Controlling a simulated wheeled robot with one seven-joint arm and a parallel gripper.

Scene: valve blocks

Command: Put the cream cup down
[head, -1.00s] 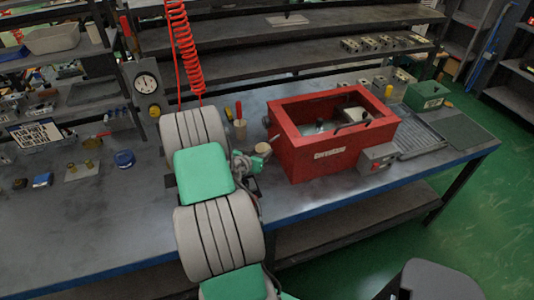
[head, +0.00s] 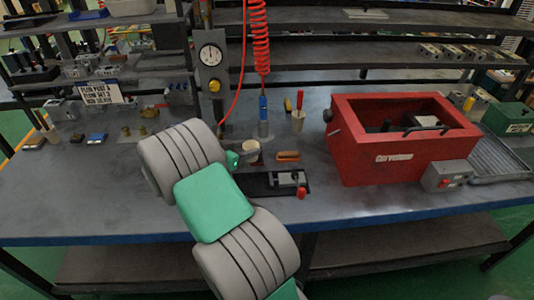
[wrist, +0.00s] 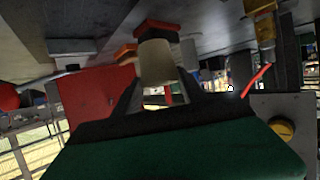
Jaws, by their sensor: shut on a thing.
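The cream cup (head: 250,146) is in my gripper (head: 243,156), over the middle of the bench, left of the red box. In the wrist view the cup (wrist: 157,62) stands between the two dark fingers of my gripper (wrist: 156,92), which are shut on it. The wrist picture appears upside down, with the bench top at its upper edge. I cannot tell whether the cup touches the bench.
A brown-orange block (head: 288,156) and a black plate with a small vice (head: 288,179) lie right of the cup. The red box (head: 400,150) is farther right. The left front bench (head: 90,200) is clear.

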